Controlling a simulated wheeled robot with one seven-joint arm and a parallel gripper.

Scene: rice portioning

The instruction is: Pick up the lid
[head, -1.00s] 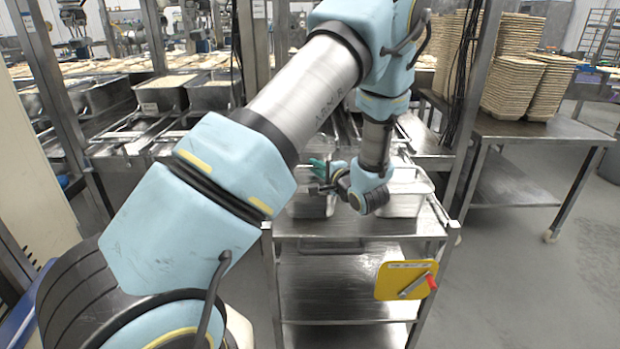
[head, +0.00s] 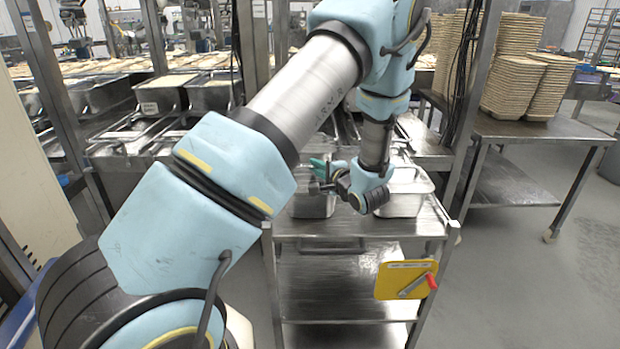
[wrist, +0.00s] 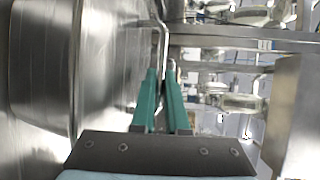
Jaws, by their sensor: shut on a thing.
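My gripper (head: 318,166) is above the left steel container (head: 312,207) on the cart. In the wrist view, my gripper's green fingers (wrist: 163,70) are close together, shut on a thin bent metal handle (wrist: 160,38). I take this to be the lid's handle. A broad shiny steel surface (wrist: 110,65) beside it, at the left, appears to be the lid, but its outline is unclear. In the head view, my wrist hides much of the container tops and I cannot make out the lid. I cannot tell whether the lid touches the container.
A second steel container (head: 404,203) stands on the right of the steel cart (head: 340,229). A yellow plate with a red-tipped lever (head: 406,279) hangs at the cart's front. Steel posts rise behind. A table at the right bears tall tray stacks (head: 512,88).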

